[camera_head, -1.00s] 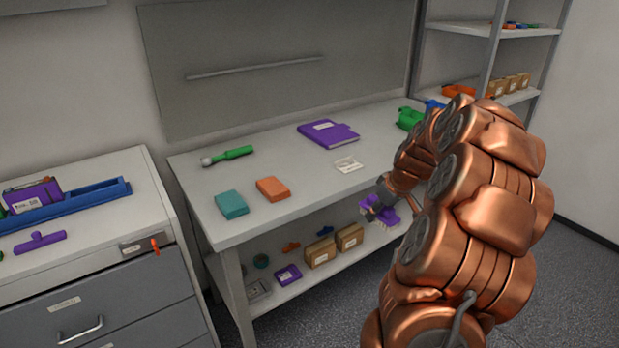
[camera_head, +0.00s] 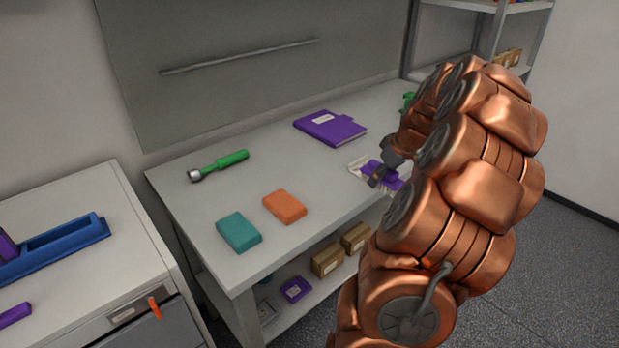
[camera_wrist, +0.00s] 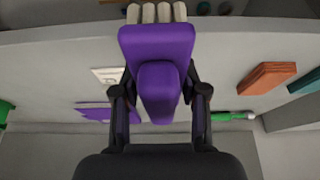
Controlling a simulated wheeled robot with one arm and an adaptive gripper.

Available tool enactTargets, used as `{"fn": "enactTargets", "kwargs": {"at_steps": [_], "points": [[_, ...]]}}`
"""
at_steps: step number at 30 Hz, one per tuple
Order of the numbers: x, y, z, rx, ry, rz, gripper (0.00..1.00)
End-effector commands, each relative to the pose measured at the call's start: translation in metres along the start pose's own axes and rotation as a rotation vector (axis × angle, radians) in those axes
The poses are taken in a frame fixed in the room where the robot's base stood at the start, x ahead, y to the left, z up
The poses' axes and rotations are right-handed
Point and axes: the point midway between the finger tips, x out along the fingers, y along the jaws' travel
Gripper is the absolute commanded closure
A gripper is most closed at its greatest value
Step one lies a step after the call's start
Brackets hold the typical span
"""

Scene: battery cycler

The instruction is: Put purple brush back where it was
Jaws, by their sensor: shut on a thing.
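The purple brush (camera_wrist: 157,45) is held between the fingers of my gripper (camera_wrist: 160,98) in the wrist view, with its pale bristles at the top of that picture. In the head view the brush (camera_head: 392,181) shows at the front edge of the workbench, near a white label card, and appears to be above the top. My gripper (camera_head: 380,172) is shut on it; my arm hides part of the area behind. Whether the brush touches the bench cannot be told.
The bench top (camera_head: 200,225) holds a teal block (camera_head: 238,232), an orange block (camera_head: 285,206), a green-handled tool (camera_head: 220,164) and a purple binder (camera_head: 329,127). Boxes (camera_head: 327,259) stand on the lower shelf. A drawer cabinet with a blue tray (camera_head: 55,250) is at left.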

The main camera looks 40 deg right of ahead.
Motion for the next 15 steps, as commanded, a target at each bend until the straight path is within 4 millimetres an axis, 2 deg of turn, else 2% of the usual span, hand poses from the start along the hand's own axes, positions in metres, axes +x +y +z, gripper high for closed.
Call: {"fn": "enactTargets", "kwargs": {"at_steps": [5,15], "points": [[0.003,-0.005,-0.011,0.005,0.0,0.003,0.9],[0.033,-0.04,-0.066,0.007,-0.003,0.002,0.9]]}}
